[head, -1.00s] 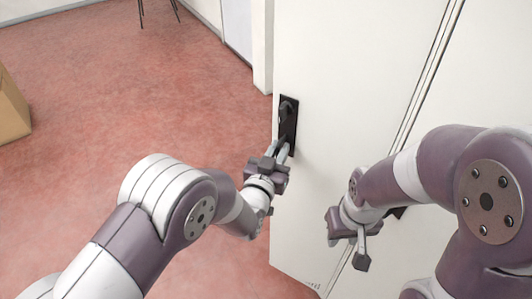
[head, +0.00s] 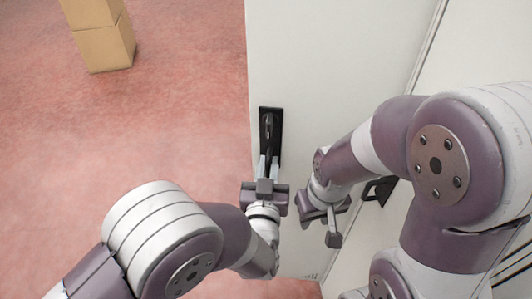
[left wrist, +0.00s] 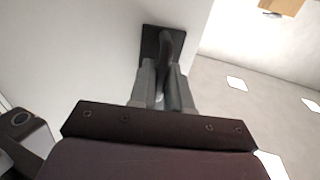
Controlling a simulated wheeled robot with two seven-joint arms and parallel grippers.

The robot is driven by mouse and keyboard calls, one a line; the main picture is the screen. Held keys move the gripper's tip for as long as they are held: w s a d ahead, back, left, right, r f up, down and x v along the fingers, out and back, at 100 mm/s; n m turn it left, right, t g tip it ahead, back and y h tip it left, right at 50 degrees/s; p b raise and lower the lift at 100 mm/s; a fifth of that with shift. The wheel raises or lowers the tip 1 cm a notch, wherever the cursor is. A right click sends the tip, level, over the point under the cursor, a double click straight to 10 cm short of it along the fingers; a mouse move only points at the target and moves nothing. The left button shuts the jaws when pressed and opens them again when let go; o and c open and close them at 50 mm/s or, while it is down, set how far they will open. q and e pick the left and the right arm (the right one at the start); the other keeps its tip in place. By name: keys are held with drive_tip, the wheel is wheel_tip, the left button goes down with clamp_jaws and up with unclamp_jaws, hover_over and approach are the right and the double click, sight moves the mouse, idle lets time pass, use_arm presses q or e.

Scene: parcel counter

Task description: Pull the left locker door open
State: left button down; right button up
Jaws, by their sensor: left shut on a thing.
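The left locker door (head: 335,60) is a tall white panel in the head view. A black plate with a dark upright handle (head: 268,125) sits near its left edge. My left gripper (head: 268,168) is shut on the lower part of this handle. In the left wrist view, the grey fingers (left wrist: 164,85) close around the handle (left wrist: 170,45) in front of its black plate. I cannot tell how far the door stands from its frame. My right gripper (head: 328,220) hangs in front of the lockers, apart from the door handle; its finger opening is not clear.
A second white locker panel (head: 490,55) lies to the right, past a vertical seam, with a dark handle (head: 380,190) partly behind my right arm. Cardboard boxes (head: 105,45) stand stacked on the red floor (head: 150,120) at the upper left. The floor between is clear.

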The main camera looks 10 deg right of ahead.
use_arm(q)
drive_tip(key=shift+d+v, duration=0.25)
drive_tip(key=shift+v, duration=1)
drive_tip(key=c, duration=1.3)
unclamp_jaws()
drive_tip(key=shift+s, duration=0.1)
drive_tip(key=v, duration=0.7)
drive_tip(key=shift+s, duration=0.2)
drive_tip(key=shift+a, duration=0.15)
